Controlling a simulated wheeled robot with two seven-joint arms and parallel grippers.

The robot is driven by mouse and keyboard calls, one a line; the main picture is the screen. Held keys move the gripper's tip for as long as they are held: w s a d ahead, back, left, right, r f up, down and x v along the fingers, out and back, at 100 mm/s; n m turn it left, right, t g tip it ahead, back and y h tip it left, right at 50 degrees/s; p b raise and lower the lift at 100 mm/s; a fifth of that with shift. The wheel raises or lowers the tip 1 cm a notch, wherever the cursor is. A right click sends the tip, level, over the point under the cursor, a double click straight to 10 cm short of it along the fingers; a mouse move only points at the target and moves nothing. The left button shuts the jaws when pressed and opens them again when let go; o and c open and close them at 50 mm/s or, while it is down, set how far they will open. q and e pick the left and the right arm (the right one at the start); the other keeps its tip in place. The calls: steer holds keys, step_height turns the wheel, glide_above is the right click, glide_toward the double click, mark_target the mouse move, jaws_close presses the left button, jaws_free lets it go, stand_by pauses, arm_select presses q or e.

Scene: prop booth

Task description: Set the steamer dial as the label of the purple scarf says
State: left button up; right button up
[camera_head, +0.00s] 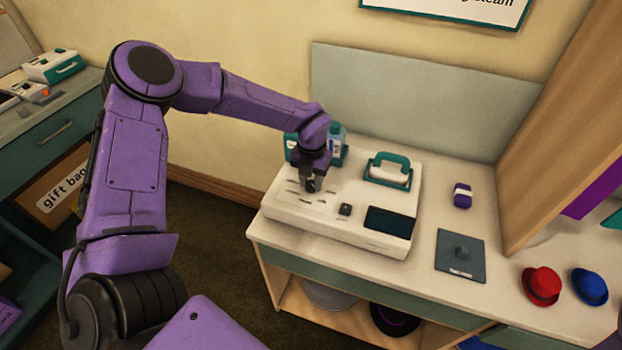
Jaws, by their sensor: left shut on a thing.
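The steamer (285,218) is a white, low machine on the counter, with a dark screen (391,220) at its front right and small marks on top. My left gripper (311,186) points down onto the left part of its top and is shut on a small dark knob, which looks like the dial. The fingers mostly hide the knob, so its setting cannot be read. A small purple roll with a white band (462,195), perhaps the scarf, lies on the counter to the right; no label text is readable. My right gripper is not in view.
A teal-handled iron (390,168) sits on the steamer's back right. Bottles (336,140) stand behind my gripper. A wooden panel (560,120) rises there.

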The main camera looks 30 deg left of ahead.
mark_target(311, 183)
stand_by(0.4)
arm_select(q)
steer(key=o, duration=1)
steer(key=shift+o, duration=0.2)
step_height(311, 183, up, 10)
steer(key=b, duration=0.2)
steer(key=shift+r, duration=0.25)
